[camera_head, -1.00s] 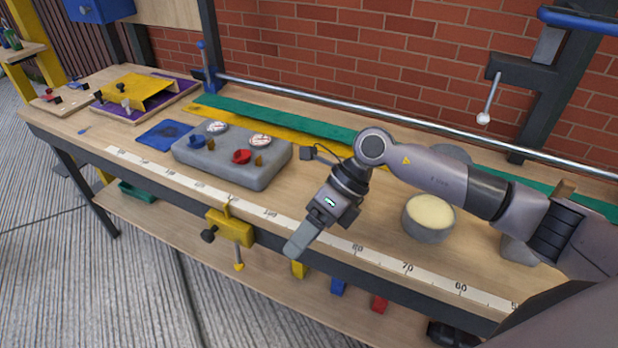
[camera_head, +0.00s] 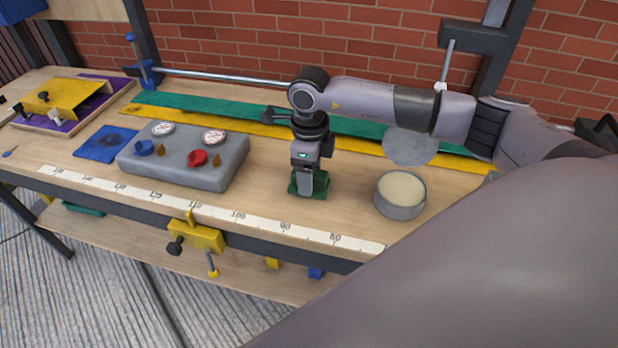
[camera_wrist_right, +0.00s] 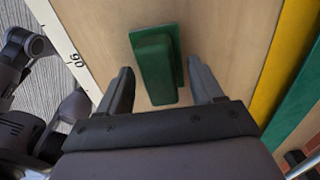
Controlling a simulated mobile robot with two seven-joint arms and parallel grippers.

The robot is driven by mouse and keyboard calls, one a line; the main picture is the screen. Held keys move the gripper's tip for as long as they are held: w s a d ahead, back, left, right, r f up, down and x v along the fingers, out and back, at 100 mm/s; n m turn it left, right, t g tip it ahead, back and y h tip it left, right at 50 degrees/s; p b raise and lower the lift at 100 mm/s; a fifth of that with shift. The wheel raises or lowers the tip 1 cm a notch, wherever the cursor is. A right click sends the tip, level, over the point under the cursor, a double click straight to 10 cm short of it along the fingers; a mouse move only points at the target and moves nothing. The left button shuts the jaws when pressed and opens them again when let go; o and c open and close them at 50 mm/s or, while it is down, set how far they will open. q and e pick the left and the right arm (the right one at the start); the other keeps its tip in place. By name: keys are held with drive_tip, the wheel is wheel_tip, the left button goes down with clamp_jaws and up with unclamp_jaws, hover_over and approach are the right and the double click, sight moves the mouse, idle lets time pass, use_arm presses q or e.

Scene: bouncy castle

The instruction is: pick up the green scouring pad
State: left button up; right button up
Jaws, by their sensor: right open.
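The green scouring pad (camera_head: 319,184) lies on the wooden bench top, partly hidden behind my right gripper in the head view. In the right wrist view the green scouring pad (camera_wrist_right: 156,62) is a dark green block with a thinner green layer at its edge. My right gripper (camera_head: 306,192) points down at it. In the wrist view my right gripper (camera_wrist_right: 160,80) is open, with one finger on each side of the pad's near end and gaps between. My left gripper is not in view.
A grey bowl with cream contents (camera_head: 400,207) stands just right of the gripper. A grey block with knobs (camera_head: 230,172) sits to the left. A white measuring strip (camera_head: 262,222) runs along the front edge. Yellow and green strips lie behind.

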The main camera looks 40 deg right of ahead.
drive_tip(key=shift+f, duration=0.4)
drive_tip(key=c, duration=0.7)
drive_tip(key=shift+r, duration=0.15)
drive_tip(key=shift+c, duration=0.2)
wheel_tip(320, 180, up, 20)
drive_tip(key=shift+b, duration=0.4)
drive_tip(key=o, duration=0.5)
drive_tip(key=c, duration=0.4)
